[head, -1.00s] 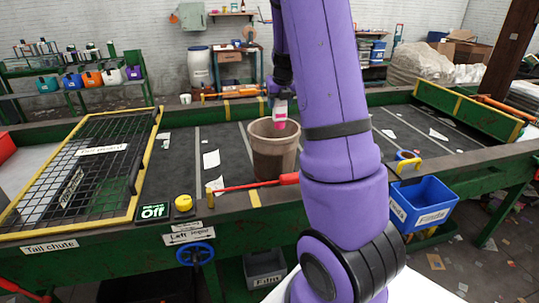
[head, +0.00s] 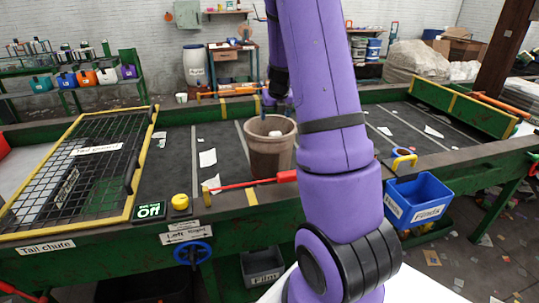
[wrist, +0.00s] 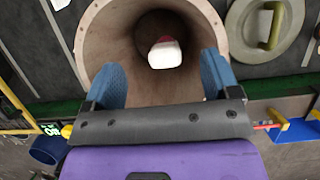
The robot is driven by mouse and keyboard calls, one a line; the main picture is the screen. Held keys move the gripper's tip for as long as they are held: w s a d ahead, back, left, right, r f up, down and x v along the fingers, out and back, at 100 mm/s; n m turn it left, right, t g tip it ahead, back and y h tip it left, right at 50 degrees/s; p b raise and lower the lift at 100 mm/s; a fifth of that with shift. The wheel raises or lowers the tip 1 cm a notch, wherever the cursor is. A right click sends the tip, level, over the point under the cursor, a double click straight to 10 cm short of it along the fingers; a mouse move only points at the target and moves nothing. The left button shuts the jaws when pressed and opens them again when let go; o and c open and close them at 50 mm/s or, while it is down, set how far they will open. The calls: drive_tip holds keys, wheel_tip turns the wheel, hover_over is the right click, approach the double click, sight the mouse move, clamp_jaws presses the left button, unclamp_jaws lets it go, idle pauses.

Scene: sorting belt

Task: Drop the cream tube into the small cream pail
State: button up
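A wide brownish-beige pail (head: 270,155) stands on the belt; in the wrist view I look into its round mouth (wrist: 95,30). The tube (wrist: 165,54), whitish with a pink-red part, is inside the pail, apart from my fingers. A small white bit of it (head: 275,133) shows past the rim in the head view. My gripper (wrist: 161,82) is open and empty, its two blue fingers spread over the pail's mouth. In the head view my gripper (head: 277,102) is at the pail's far rim, partly hidden by my arm.
A small pale pail (head: 181,98) stands beyond the belt. A red-handled bar (head: 255,183) lies in front of the big pail. A blue bin (head: 420,200) hangs at the front right. A yellow-framed grid (head: 85,165) covers the left end.

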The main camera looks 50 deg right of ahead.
drive_tip(key=v, duration=1)
drive_tip(key=shift+r, duration=0.4)
drive_tip(key=shift+s, duration=0.15)
